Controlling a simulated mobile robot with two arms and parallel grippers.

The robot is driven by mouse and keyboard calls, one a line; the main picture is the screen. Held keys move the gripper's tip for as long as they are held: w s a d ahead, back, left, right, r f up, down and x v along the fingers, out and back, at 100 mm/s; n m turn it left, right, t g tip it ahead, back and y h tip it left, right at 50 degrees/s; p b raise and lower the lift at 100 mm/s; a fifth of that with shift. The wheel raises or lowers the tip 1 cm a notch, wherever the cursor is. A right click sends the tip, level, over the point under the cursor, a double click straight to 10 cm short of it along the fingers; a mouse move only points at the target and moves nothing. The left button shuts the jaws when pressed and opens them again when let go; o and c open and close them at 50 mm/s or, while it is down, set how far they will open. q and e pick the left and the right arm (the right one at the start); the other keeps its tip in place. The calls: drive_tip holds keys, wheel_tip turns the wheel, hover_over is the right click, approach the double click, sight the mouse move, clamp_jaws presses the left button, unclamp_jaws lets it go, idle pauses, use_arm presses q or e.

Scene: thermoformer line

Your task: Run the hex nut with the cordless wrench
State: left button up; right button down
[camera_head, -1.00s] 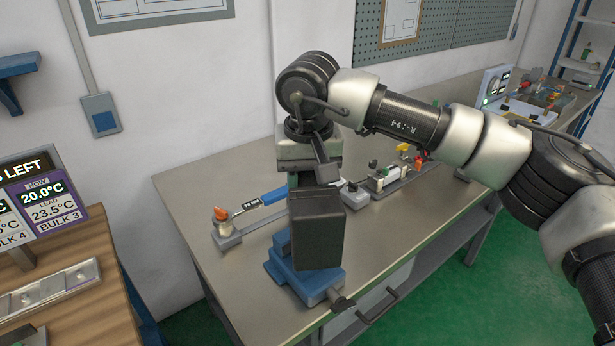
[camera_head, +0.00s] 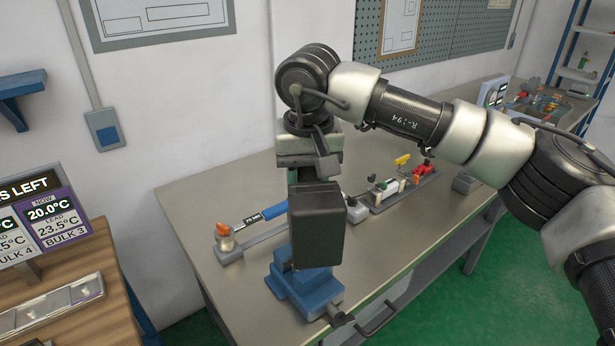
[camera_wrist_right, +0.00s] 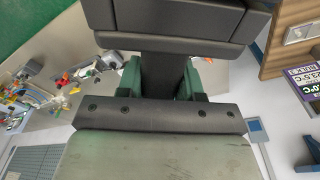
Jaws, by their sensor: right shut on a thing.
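My right arm comes in from the right, and my right gripper (camera_wrist_right: 163,82) is shut on the dark handle of the cordless wrench. The wrench's blocky dark end (camera_head: 317,225) faces me in the head view. It also shows at the top of the right wrist view (camera_wrist_right: 180,22). The wrench hangs in front of and above a blue vise (camera_head: 305,291) at the bench's front edge and hides part of it. I cannot see the hex nut, and the wrench's working end is hidden. My left gripper is not in view.
The grey bench (camera_head: 205,195) carries a blue-handled tool (camera_head: 265,216) in a holder left of the vise. A rack with red and yellow parts (camera_head: 405,180) stands to the right. A wooden table (camera_head: 75,270) with a display (camera_head: 40,215) is at left.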

drive_tip(key=shift+r+p, duration=0.3)
drive_tip(key=shift+r, duration=0.45)
drive_tip(key=shift+r+p, duration=1.8)
drive_tip(key=shift+r, duration=0.75)
drive_tip(key=shift+f, duration=0.1)
